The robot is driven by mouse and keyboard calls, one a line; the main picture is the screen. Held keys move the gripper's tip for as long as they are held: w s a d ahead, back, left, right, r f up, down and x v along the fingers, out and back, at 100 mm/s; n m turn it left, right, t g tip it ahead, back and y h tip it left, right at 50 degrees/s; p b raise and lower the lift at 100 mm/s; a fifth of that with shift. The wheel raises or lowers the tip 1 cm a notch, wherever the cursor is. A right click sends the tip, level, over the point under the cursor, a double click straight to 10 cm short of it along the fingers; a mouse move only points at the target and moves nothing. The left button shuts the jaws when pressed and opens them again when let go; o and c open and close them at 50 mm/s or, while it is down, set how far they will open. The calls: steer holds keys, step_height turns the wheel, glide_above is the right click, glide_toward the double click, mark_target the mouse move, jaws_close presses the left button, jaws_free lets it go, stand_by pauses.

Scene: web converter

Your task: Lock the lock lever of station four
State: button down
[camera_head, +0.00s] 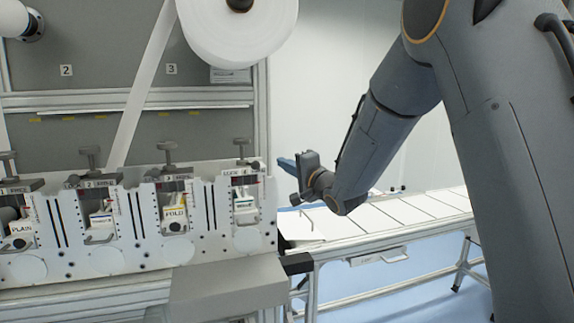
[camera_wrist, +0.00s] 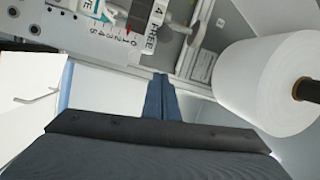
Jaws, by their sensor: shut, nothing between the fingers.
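Station four (camera_head: 243,200) is the rightmost unit on the white slotted plate. A dark T-shaped handle (camera_head: 241,146) stands above it, and a grey round knob also shows in the wrist view (camera_wrist: 198,33). A white label (camera_wrist: 153,20) in the wrist view reads "4" and "FREE", beside a numbered scale with a red mark. I cannot tell clearly which part is the lock lever. My gripper (camera_head: 285,163) is to the right of station four, apart from it. In the wrist view its blue fingers (camera_wrist: 161,97) are together and empty, pointing towards the station.
A large white paper roll (camera_head: 238,30) hangs above; it fills the right of the wrist view (camera_wrist: 265,85). Other stations with similar handles (camera_head: 167,150) stand to the left. A white-topped conveyor table (camera_head: 380,218) lies below my arm. Air right of station four looks free.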

mark_target(248, 164)
steer(key=shift+w+a+f+p, duration=0.1)
steer(key=shift+w+a+p, duration=0.25)
steer(key=shift+a+p, duration=0.4)
steer(key=shift+w+a+f+p, duration=0.1)
steer(key=shift+w+a+p, duration=0.25)
steer(key=shift+a, duration=0.75)
steer(key=shift+w+a+f+p, duration=0.1)
steer(key=shift+w+a+p, duration=0.2)
steer(key=shift+a+p, duration=0.5)
steer(key=shift+a, duration=0.1)
steer(key=shift+a, duration=0.1)
steer(key=shift+s+a+b, duration=0.1)
steer(key=shift+s+b, duration=0.05)
steer(key=shift+b, duration=0.15)
